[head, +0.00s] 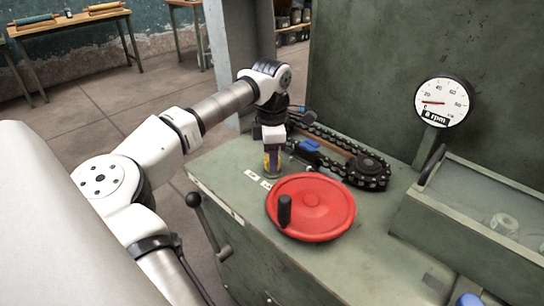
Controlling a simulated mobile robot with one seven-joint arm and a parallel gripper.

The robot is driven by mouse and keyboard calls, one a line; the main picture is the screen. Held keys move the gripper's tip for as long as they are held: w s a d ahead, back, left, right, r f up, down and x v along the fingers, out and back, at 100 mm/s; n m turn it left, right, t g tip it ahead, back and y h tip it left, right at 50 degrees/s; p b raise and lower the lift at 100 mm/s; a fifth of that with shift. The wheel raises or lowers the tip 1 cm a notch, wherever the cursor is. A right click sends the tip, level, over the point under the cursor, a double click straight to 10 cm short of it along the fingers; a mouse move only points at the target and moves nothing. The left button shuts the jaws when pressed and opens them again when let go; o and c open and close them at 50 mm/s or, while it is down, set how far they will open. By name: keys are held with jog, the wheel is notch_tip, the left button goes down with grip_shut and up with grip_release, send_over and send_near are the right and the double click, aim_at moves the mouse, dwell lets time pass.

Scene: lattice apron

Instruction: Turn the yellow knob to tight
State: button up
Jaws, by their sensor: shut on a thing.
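The yellow knob (267,163) stands near the left edge of the green machine top, small and mostly hidden by my gripper. My gripper (273,160) comes down on it from above and is shut on it. A grey round base shows below the knob. Two small white labels lie on the machine top just in front of the knob; their print is too small to read, so I cannot tell which setting the knob points to.
A red handwheel (322,203) with a black handle sits just right of the knob. Behind it is a chain on a sprocket (368,171). A dial gauge (441,102) stands at right above an open tray (470,225). A black-balled lever (205,220) sticks out at front left.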

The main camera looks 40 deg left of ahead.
jog(key=n, duration=0.7)
jog(key=shift+b, duration=0.3)
jog(key=n, duration=0.4)
jog(key=shift+n+b, duration=0.45)
jog(key=shift+n, duration=1.15)
jog(key=o, duration=1)
jog(key=shift+r, duration=0.15)
